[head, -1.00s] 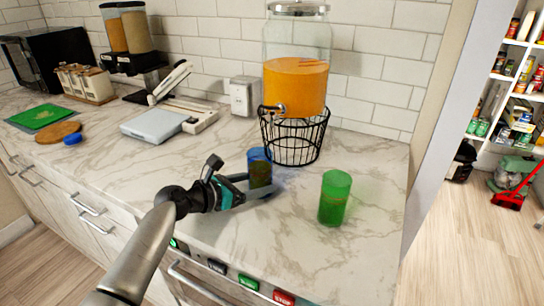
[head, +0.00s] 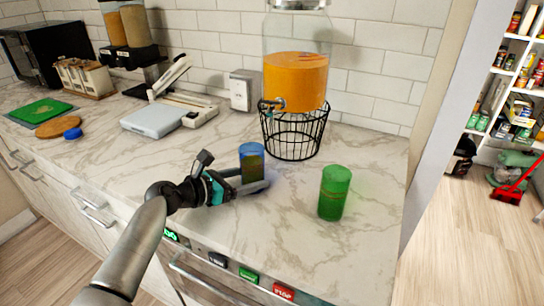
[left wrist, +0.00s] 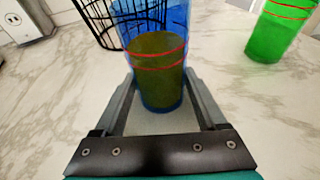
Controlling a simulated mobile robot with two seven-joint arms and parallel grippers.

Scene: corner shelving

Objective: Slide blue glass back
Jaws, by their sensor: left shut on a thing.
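The blue glass (head: 251,163) stands upright on the marble counter, with dark orange-brown contents showing through it. My left gripper (head: 254,185) is low at the counter, shut on the blue glass with a finger on each side. In the left wrist view the glass (left wrist: 158,70) stands between the two grey fingers (left wrist: 160,102). A green glass (head: 334,193) stands upright to the right, apart from the gripper; it also shows at the upper right of the left wrist view (left wrist: 277,30). My right gripper is not in view.
A drink dispenser (head: 296,82) with orange liquid stands on a black wire stand (head: 294,135) behind the glasses. A white kitchen scale (head: 152,118) lies to the left. The counter's front edge has several labelled buttons (head: 248,275). Counter is clear between the glasses.

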